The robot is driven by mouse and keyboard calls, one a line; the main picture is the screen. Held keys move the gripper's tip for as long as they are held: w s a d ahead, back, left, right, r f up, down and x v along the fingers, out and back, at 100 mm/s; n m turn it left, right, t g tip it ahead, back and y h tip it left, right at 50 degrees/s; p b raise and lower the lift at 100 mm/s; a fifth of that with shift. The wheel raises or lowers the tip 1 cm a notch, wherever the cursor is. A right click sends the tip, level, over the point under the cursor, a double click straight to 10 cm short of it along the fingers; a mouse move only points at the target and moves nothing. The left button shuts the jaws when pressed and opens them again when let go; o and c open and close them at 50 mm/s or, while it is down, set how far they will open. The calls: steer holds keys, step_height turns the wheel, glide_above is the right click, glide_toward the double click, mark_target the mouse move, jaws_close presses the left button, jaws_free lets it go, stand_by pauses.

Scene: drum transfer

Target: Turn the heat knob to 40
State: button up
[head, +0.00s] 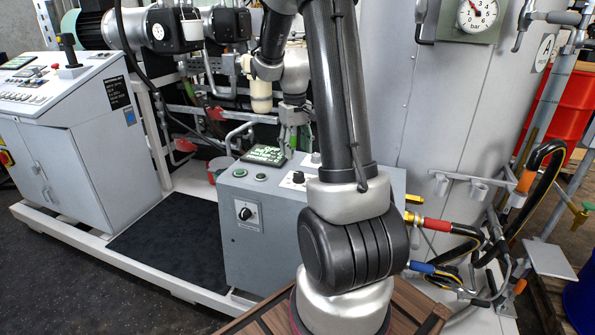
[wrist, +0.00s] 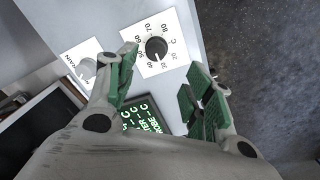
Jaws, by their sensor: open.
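The heat knob (wrist: 157,48) is black and round, on a white square plate (wrist: 183,42) with a °C scale in tens. It shows upper middle in the wrist view. I cannot read its pointer for sure. In the head view a small dark knob on a white plate (head: 298,178), on top of the grey control box, looks like the same one. My gripper (wrist: 163,85) is open and empty, with green-padded fingers spread either side of the knob's line and apart from it. In the head view my gripper (head: 291,132) hangs above the box's back edge.
A lit green display (wrist: 139,117) lies close below the fingers. A second plate with a grey knob (wrist: 88,68) is beside the left finger. The grey control box (head: 235,245) has another knob (head: 244,213) on its front. Hoses (head: 455,230) are at right.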

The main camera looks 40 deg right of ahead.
mark_target(298, 173)
steer(key=f, duration=0.6)
steer(key=d+f, duration=0.1)
steer(key=f, duration=0.2)
steer(key=shift+w, duration=0.1)
steer(key=c, duration=1)
